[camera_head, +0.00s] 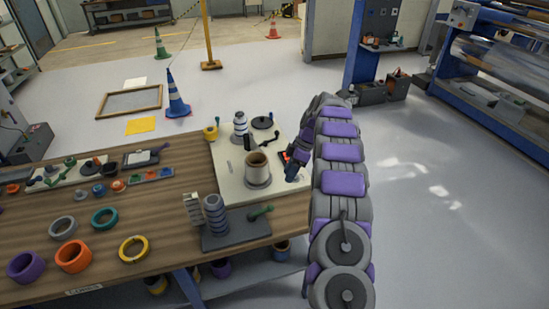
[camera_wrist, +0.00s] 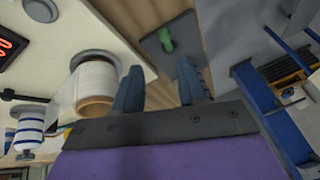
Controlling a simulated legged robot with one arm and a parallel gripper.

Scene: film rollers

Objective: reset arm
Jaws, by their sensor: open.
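My gripper (camera_wrist: 160,88) is open in the wrist view, with two dark blue fingers apart and nothing between them. In the head view my purple and grey arm reaches over the right end of the wooden workbench (camera_head: 150,192), and my gripper (camera_head: 290,168) is small and partly hidden there. It is beside a beige roll (camera_head: 257,166) on a pale board (camera_head: 228,172). The roll also shows in the wrist view (camera_wrist: 95,84), just left of the fingers. I cannot tell whether a finger touches it.
A grey plate with a ribbed cylinder (camera_head: 214,213) sits at the bench's front right. Several coloured rings, such as an orange one (camera_head: 73,256), lie at left. A blue cone (camera_head: 176,95) stands behind the bench. The floor (camera_head: 440,220) right of my arm is clear.

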